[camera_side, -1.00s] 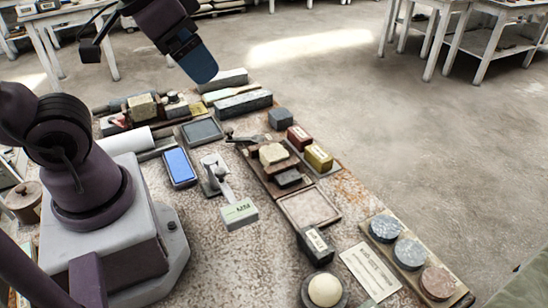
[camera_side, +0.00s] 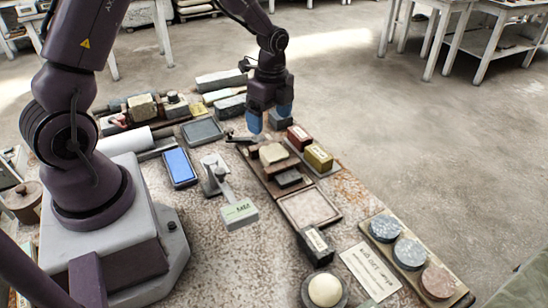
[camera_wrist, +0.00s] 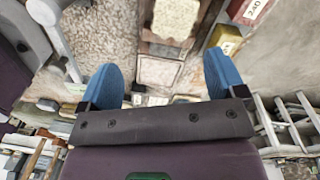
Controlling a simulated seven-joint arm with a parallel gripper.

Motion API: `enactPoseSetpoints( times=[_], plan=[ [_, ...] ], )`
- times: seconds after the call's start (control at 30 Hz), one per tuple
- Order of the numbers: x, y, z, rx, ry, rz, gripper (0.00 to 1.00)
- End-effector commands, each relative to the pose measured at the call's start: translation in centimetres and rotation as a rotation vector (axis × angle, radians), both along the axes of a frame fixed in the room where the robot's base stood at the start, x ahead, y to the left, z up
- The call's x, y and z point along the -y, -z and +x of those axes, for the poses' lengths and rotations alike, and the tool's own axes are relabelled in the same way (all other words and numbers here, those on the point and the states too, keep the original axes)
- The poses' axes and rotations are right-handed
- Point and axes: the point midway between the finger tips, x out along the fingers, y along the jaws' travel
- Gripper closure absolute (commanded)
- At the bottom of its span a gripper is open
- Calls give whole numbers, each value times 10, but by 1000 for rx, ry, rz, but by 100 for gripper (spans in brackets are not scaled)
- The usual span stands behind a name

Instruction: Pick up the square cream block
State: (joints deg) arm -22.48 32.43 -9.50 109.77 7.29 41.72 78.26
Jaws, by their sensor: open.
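A square cream block (camera_side: 273,153) sits on a brown wooden piece on the long wooden board (camera_side: 264,181), near the middle of the table. In the wrist view the cream block (camera_wrist: 175,18) is at the top, partly cut off by the frame edge. My gripper (camera_side: 270,117), with blue fingers pointing down, is above the table on the far side of the block, apart from it. In the wrist view my gripper (camera_wrist: 163,75) has its fingers spread wide, with nothing between them. Another cream block (camera_side: 141,106) lies at the back left.
A grey stand (camera_side: 217,173) is to the left. Round discs (camera_side: 385,227) lie at the right.

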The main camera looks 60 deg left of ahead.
Motion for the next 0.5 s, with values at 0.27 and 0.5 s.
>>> enactPoseSetpoints(
  times=[0.27,0.5],
  plan=[
    [-3,-5,16,59,344,9,11],
    [-2,33,15,54,361,6,11]
  ],
)
